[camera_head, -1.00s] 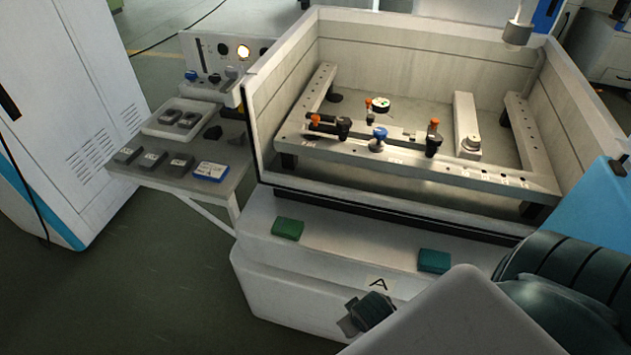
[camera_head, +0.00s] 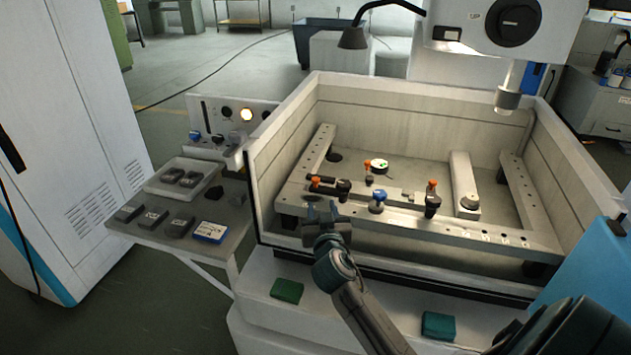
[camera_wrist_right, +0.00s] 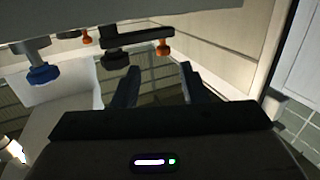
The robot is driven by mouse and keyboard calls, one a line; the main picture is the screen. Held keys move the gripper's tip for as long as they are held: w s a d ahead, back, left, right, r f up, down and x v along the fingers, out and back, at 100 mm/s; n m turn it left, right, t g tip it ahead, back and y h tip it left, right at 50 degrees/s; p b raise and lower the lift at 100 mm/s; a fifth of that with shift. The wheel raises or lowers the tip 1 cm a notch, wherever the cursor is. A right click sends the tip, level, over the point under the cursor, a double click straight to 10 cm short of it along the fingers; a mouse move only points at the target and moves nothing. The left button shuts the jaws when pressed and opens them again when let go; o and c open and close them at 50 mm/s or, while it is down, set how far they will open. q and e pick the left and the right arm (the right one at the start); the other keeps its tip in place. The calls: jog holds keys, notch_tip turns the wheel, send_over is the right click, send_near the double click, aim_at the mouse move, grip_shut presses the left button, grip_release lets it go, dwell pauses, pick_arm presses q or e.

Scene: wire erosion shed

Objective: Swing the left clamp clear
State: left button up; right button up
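The left clamp (camera_head: 326,181) is a black arm with an orange-tipped end and a dark knob, on the front rail (camera_head: 403,222) inside the tank. In the right wrist view the clamp's black arm (camera_wrist_right: 142,35) runs across the top, its orange end (camera_wrist_right: 163,47) pointing down. My right gripper (camera_head: 326,212) is open and empty just in front of the rail, near the clamp but apparently apart from it. Its two fingers also show in the wrist view (camera_wrist_right: 159,86). A blue knob (camera_head: 377,200) stands right of the clamp. My left gripper is out of view.
A second orange-topped clamp (camera_head: 432,199) stands farther right on the rail. The tank's walls (camera_head: 279,150) surround the fixture. A machine head with a nozzle (camera_head: 508,98) hangs at the back right. A side shelf (camera_head: 166,240) with small blocks is at left.

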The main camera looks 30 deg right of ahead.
aim_at(316, 182)
jog(key=p+x, duration=0.1)
jog(key=x, duration=0.2)
jog(key=r+p+x, duration=0.1)
jog(key=x, duration=0.3)
jog(key=p+x, duration=0.2)
jog(key=x, duration=0.2)
jog(key=shift+w+a+r, duration=0.1)
jog(key=shift+w+r, duration=0.05)
jog(key=shift+w, duration=0.2)
grip_shut()
